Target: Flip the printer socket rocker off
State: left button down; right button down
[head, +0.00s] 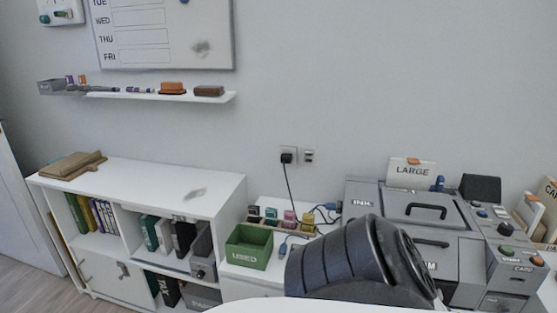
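A white wall socket (297,150) is on the grey wall above the desk, in the middle of the head view. A black plug (287,158) sits in its left part, and a black cable hangs down from it. The right part carries a small switch plate (309,157) with dark marks, which looks like the rocker. It is too small to tell which way the rocker is tipped. Neither of my grippers is in view. A dark ribbed part, likely my own arm, rises at the lower middle, well below the socket, and hides part of the desk and printer.
A grey printer (436,243) marked INK stands right of the socket, with a LARGE sign (411,171) behind it. A green USED bin (249,246) and several coloured cartridges (271,215) stand below the socket. A white shelf unit (150,180) is left. The wall around the socket is clear.

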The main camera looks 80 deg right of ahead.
aim_at(309, 155)
jog(key=z, duration=3.75)
